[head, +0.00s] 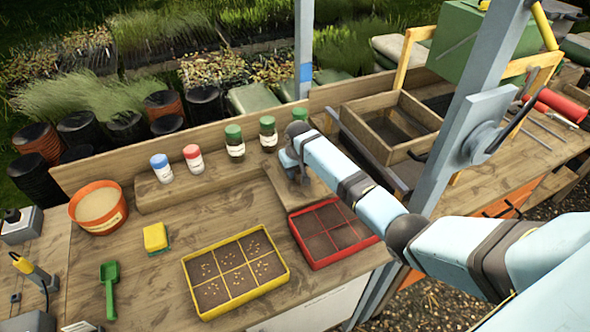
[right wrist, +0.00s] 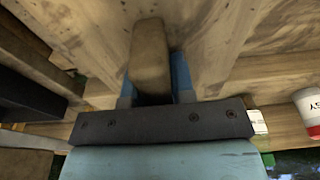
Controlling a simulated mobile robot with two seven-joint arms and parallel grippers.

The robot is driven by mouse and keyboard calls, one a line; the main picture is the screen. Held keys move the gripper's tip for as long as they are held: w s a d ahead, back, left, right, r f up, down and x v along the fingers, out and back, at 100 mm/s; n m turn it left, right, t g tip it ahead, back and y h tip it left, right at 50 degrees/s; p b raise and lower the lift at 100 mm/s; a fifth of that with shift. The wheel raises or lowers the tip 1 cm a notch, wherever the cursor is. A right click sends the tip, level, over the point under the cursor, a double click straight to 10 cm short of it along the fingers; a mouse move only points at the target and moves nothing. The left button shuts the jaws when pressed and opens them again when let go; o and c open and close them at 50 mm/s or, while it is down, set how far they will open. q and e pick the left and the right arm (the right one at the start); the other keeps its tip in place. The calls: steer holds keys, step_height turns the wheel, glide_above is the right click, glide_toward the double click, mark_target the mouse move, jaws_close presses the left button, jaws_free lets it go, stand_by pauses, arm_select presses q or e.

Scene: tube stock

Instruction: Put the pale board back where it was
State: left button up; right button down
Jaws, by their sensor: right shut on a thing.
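My right gripper (head: 300,172) reaches over the bench's back middle and points down. In the right wrist view the right gripper (right wrist: 152,88) is shut on a brown block-like grip (right wrist: 150,55). The pale board (head: 312,188) shows under the gripper in the head view, behind the red tray, partly hidden by my arm. Pale wood also fills the wrist view behind the grip. I cannot tell whether the board touches the bench or hangs just above it. My left gripper is not in view.
A red seed tray (head: 298,240) and a yellow seed tray (head: 190,270) lie in front. A wooden box (head: 430,112) and a grey post (head: 450,165) are at right. The bench around the sponge (head: 155,235) has free room.

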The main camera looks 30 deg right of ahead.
steer(key=shift+f, duration=0.4)
steer(key=c, duration=1)
jaws_free()
steer(key=shift+o, duration=0.2)
steer(key=r, duration=0.4)
steer(key=s+r, duration=0.1)
steer(key=r, duration=0.8)
steer(key=shift+s+b, duration=0.4)
steer(key=shift+a+f, duration=0.1)
steer(key=shift+f, duration=0.05)
